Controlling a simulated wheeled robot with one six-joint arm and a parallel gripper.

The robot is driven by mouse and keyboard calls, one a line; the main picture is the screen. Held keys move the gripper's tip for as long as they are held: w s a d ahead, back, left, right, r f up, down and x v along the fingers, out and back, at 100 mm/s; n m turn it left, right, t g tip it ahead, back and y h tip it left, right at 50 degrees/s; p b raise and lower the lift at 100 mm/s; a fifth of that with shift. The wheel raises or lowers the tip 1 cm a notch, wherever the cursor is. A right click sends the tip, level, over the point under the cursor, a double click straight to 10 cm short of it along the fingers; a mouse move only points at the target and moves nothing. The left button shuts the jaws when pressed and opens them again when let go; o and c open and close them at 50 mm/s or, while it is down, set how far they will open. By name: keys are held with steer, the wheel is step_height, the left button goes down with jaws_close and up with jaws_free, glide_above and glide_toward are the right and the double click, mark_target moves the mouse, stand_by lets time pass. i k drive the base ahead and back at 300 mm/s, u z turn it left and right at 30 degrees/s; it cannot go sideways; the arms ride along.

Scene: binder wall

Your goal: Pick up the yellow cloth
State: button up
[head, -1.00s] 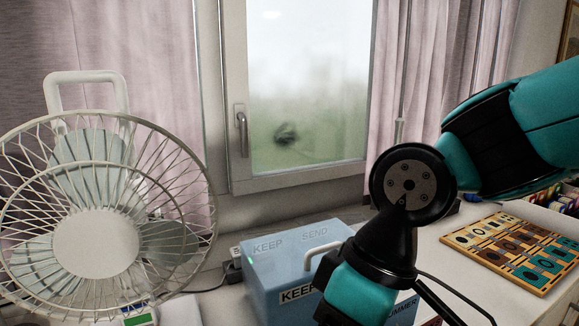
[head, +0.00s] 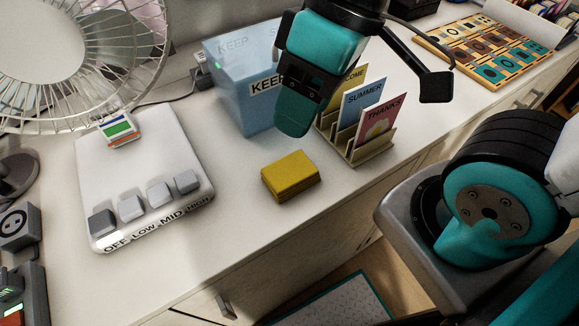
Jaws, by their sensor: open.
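The yellow cloth (head: 290,176) is a small folded block lying flat on the white counter, in the middle of the head view. My gripper (head: 298,105), teal and black, hangs above the counter, above the cloth in the picture and in front of the blue bin. It is apart from the cloth and holds nothing that I can see. The jaws are open, though the gap between the fingers is hard to make out from this angle. The top and near side of the cloth are unobstructed.
A blue bin (head: 236,98) stands behind the gripper. A card rack (head: 372,150) with upright cards is right of the cloth. A fan (head: 60,60) and its white button base (head: 145,165) are on the left. The counter's front edge runs below the cloth. Bare counter surrounds it.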

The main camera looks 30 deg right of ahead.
mark_target(285, 179)
steer(key=u, duration=0.05)
steer(key=k, duration=1)
steer(key=u, duration=1.35)
steer(key=i, duration=0.85)
steer(key=z, duration=1.3)
